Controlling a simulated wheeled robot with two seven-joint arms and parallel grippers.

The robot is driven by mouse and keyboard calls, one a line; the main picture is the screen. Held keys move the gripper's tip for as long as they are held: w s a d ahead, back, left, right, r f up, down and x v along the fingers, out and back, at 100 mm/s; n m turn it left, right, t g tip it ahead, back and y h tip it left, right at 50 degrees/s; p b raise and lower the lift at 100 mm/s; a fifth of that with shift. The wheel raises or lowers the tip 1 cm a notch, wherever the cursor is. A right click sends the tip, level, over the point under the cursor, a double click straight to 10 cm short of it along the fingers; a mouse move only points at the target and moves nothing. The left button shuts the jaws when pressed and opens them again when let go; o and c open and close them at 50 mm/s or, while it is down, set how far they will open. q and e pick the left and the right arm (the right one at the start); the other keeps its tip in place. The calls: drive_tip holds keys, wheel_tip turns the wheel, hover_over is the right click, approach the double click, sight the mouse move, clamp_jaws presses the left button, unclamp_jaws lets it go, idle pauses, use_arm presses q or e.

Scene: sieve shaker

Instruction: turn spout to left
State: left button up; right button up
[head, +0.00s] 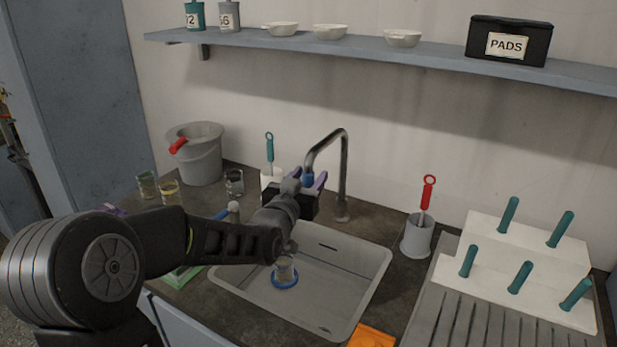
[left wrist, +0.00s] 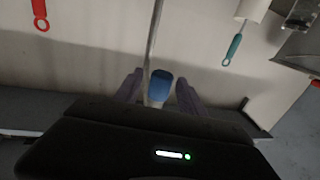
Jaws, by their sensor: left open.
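The spout (head: 345,165) is a grey metal gooseneck that rises from the counter behind the sink (head: 340,285). It bends over to the left and ends in a blue tip (head: 308,181). My left gripper (head: 307,182) is at that tip, with its purple fingers apart. In the left wrist view the blue tip (left wrist: 160,84) lies between the two fingers of my gripper (left wrist: 158,90), which stand one on each side. I cannot tell whether either finger touches it. My right gripper is not in view.
A glass on a blue ring (head: 285,281) is in the sink. A grey bucket (head: 200,155) and several small glasses stand on the left. A cup (head: 416,238) with a red-handled brush and a white rack (head: 520,250) with teal pegs stand on the right. A shelf (head: 370,53) runs above.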

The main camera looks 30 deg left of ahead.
use_arm(q)
drive_tip(key=shift+c, duration=0.2)
clamp_jaws()
idle(1.1)
